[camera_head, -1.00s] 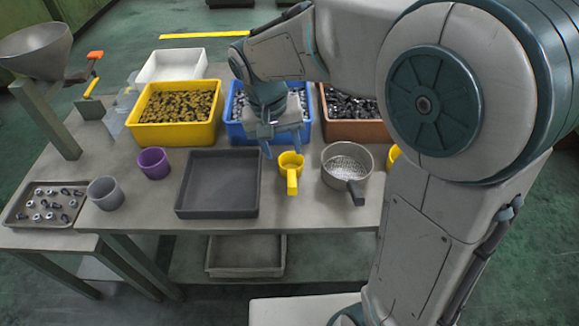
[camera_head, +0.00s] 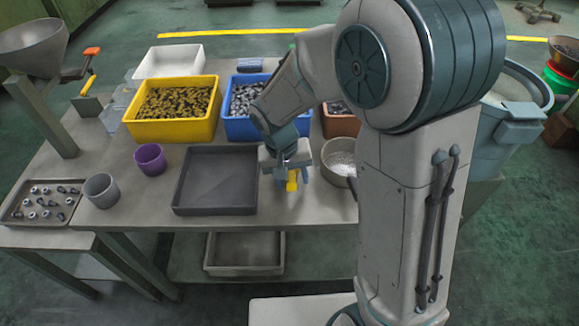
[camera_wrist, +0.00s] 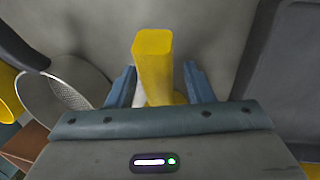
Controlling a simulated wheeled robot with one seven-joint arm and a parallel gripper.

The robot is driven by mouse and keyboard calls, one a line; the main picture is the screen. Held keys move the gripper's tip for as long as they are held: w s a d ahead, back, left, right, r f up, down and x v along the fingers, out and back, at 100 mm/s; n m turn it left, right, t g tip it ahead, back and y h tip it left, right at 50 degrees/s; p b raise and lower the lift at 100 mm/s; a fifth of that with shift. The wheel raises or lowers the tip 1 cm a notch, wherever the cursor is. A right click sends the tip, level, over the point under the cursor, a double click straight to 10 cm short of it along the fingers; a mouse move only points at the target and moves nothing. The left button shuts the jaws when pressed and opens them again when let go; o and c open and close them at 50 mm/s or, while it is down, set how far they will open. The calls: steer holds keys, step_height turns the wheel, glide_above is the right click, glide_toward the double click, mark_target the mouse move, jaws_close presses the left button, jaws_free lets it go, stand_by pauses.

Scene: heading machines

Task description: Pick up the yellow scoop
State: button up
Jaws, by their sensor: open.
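The yellow scoop (camera_head: 292,182) is on the grey table, mostly hidden behind my gripper in the head view. In the wrist view its yellow handle (camera_wrist: 155,62) stands between my two blue fingers, with a gap on each side. My gripper (camera_wrist: 160,85) is open around the handle. In the head view my gripper (camera_head: 290,175) is low over the table, right of the black tray. The scoop's cup is hidden by the gripper body.
The black tray (camera_head: 215,208) lies close on the left. A metal sieve (camera_head: 340,165) stands close on the right, partly behind my arm. Yellow (camera_head: 172,130) and blue (camera_head: 236,128) bins stand behind. Another yellow object (camera_wrist: 8,95) shows at the wrist view's left edge.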

steer(key=shift+f, duration=0.45)
steer(key=shift+c, duration=0.4)
jaws_close()
steer(key=shift+r, duration=0.15)
step_height(320, 180, up, 4)
steer(key=d+r, duration=0.2)
steer(key=d, duration=0.2)
steer(key=d+r, duration=0.2)
steer(key=d, duration=0.2)
steer(key=d+r+p, duration=0.1)
steer(key=d+r, duration=0.1)
steer(key=d, duration=0.1)
steer(key=shift+d+r, duration=0.4)
